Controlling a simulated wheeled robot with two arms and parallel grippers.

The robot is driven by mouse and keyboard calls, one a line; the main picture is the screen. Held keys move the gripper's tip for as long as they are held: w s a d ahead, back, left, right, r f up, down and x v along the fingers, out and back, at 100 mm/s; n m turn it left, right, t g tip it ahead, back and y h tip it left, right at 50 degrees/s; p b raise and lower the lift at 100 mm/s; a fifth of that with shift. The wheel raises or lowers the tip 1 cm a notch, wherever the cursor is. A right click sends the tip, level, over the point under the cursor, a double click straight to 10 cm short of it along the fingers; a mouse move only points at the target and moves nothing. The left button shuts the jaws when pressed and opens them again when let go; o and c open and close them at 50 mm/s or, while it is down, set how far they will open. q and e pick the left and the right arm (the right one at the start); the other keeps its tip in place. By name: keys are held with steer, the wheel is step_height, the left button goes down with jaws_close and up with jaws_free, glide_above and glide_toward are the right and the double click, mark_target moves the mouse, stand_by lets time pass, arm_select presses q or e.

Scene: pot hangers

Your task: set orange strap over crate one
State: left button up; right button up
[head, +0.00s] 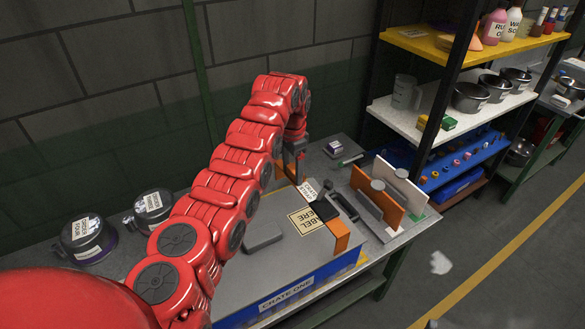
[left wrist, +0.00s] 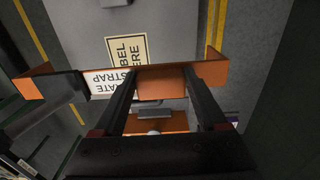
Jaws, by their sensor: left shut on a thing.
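Crate one (head: 232,278) is a wide box on the bench with a grey top, a blue front and a "CRATE ONE" label. The orange strap (head: 339,232) is a stiff band with bent ends and a white label, at the crate's right part. It also shows in the left wrist view (left wrist: 160,80), spanning above the grey top. Whether the strap touches the crate I cannot tell. My right gripper is not in view.
A yellow "LABEL HERE" patch (head: 307,219) is on the crate's top. Right of the crate stand an orange panel (head: 366,190) and a pale panel (head: 405,187). Two dark lidded pots (head: 87,240) stand at left. A shelf rack (head: 460,95) is behind right.

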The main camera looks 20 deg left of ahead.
arm_select(q)
steer(key=shift+f+b, duration=3.25)
steer(key=shift+f, duration=1.65)
steer(key=o, duration=1.3)
steer(key=shift+r, duration=2.15)
steer(key=shift+r+p, duration=0.55)
steer(key=shift+r, duration=1.8)
